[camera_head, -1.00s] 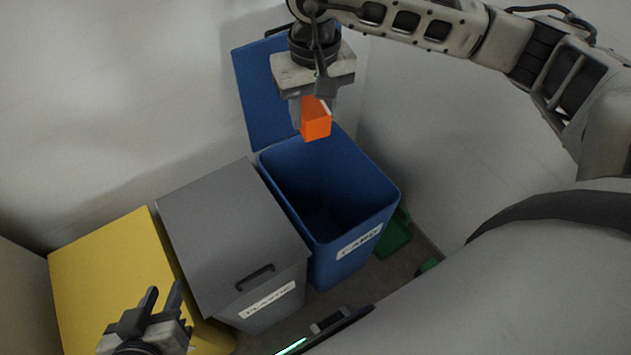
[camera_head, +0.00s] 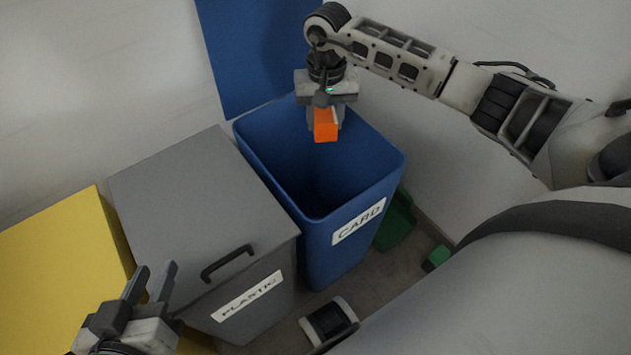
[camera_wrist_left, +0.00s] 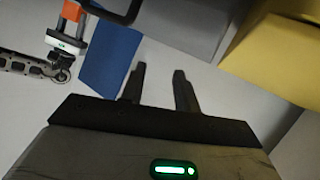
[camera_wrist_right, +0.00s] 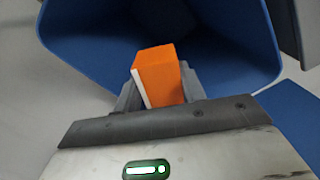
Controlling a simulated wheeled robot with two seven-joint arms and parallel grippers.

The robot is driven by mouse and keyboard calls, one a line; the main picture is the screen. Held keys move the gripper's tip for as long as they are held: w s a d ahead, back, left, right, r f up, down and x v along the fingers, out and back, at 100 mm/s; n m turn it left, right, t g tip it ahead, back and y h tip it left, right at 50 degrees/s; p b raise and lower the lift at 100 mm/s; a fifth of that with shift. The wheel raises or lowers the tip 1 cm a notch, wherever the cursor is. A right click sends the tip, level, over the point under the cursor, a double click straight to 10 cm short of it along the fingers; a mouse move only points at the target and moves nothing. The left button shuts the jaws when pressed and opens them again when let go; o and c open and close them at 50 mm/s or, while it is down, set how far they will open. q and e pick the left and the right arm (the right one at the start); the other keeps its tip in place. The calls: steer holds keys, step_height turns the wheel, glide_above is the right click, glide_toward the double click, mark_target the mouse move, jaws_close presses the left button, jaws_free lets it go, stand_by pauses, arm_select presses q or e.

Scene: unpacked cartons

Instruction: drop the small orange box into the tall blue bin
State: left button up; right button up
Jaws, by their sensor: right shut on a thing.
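The small orange box (camera_head: 326,126) is held between the fingers of my right gripper (camera_head: 325,118). In the right wrist view the orange box (camera_wrist_right: 158,76) has a white side and sits between both fingers, over the bin's dark opening. The tall blue bin (camera_head: 345,228) has a "CARD" label and its lid is raised at the back. The box hangs over the bin's opening, toward its back; its exact height against the rim is hard to tell. My left gripper (camera_head: 153,281) is open and empty near the grey bin; its spread fingers also show in the left wrist view (camera_wrist_left: 160,85).
A closed grey bin (camera_head: 200,205) labelled "PLASTIC" stands left of the blue bin. A yellow bin (camera_head: 70,262) is further left. A green bin (camera_head: 397,222) stands low at the right. Walls close in behind and to the right.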

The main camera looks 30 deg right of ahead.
arm_select(q)
steer(key=shift+d+r+t+b, duration=0.15)
steer(key=shift+r+t+b, duration=0.1)
steer(key=shift+t+b, duration=0.25)
arm_select(e)
step_height(320, 180, down, 3)
steer(key=shift+r, duration=0.2)
arm_select(q)
steer(key=shift+d+r+h+b, duration=0.2)
steer(key=shift+r+h+b, duration=0.15)
steer(key=shift+h+b, duration=0.05)
arm_select(e)
steer(key=shift+f, duration=0.55)
steer(key=o, duration=1)
steer(key=shift+o, duration=0.2)
steer(key=shift+r, duration=0.1)
